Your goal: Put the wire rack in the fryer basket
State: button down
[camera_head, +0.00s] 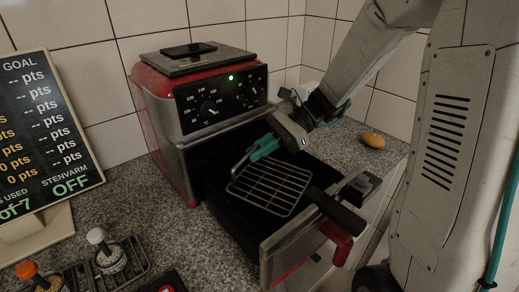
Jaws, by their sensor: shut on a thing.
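The wire rack (270,187) is a metal grid with a looped handle at its upper left. It is over or inside the dark fryer basket (226,212), which is pulled out of the red and grey air fryer (200,90). I cannot tell whether the rack touches the basket floor. My gripper (262,148), with teal fingertips, is shut on the rack's handle end. The fingers hide part of the handle. The basket's front panel, with a black handle bar (336,210) and a red grip (338,242), faces the lower right.
A scoreboard (40,130) stands at the left. Two small shakers, one white-topped (97,237) and one orange-topped (27,271), stand in wire holders at the lower left. A yellow-brown oval item (373,140) lies on the counter at the right. Tiled walls stand behind.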

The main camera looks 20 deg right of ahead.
jog(key=shift+s+f, duration=0.2)
jog(key=shift+f, duration=0.45)
jog(key=c, duration=1.5)
grip_release()
jog(key=shift+f, duration=0.1)
jog(key=shift+r, duration=0.25)
jog(key=v, duration=0.6)
jog(key=r+v, duration=0.1)
jog(key=v, duration=0.5)
jog(key=shift+w, duration=0.15)
jog(key=shift+a, duration=0.1)
